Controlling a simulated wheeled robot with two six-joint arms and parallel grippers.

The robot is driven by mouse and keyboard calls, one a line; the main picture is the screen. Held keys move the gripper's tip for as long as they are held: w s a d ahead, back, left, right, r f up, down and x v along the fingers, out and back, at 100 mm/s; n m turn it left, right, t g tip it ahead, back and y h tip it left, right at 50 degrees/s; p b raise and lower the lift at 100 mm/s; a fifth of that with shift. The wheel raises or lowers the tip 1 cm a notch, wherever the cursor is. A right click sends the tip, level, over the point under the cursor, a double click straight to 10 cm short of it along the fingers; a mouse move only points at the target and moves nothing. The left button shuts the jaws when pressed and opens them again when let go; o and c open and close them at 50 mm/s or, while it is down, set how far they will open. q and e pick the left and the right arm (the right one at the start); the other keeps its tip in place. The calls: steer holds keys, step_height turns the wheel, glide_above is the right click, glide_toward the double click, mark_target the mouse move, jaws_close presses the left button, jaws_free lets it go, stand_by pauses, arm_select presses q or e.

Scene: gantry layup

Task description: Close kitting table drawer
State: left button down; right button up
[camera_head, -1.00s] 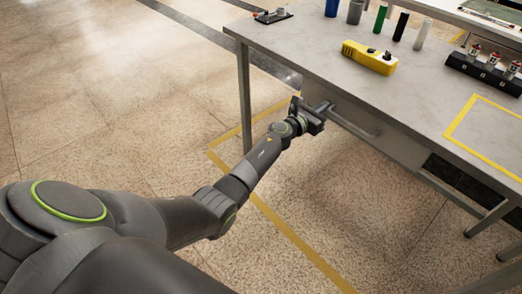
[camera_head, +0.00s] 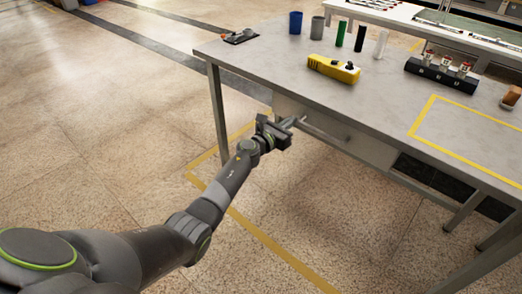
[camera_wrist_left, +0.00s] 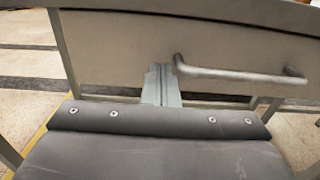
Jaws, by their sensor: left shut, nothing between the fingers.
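The kitting table (camera_head: 385,97) stands at the right in the head view. Its drawer front (camera_head: 365,147) is under the top and carries a grey bar handle (camera_head: 325,134). The drawer looks about flush with the table edge, but I cannot tell whether a small gap is left. My left gripper (camera_head: 298,121) is shut and empty, at the left end of the handle. In the left wrist view the closed fingers (camera_wrist_left: 162,72) point at the drawer front (camera_wrist_left: 115,50), just left of the handle (camera_wrist_left: 240,75). Contact is unclear. My right gripper is out of view.
On the tabletop are a yellow device (camera_head: 333,69), a blue cup (camera_head: 295,22), a grey cup (camera_head: 317,27), several cylinders and a black rack (camera_head: 440,75). A table leg (camera_head: 217,110) stands left of my gripper. The floor at left is clear.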

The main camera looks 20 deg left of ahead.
arm_select(q)
steer(key=p+v, duration=0.3)
steer(key=v, duration=0.8)
steer(key=shift+s, duration=0.25)
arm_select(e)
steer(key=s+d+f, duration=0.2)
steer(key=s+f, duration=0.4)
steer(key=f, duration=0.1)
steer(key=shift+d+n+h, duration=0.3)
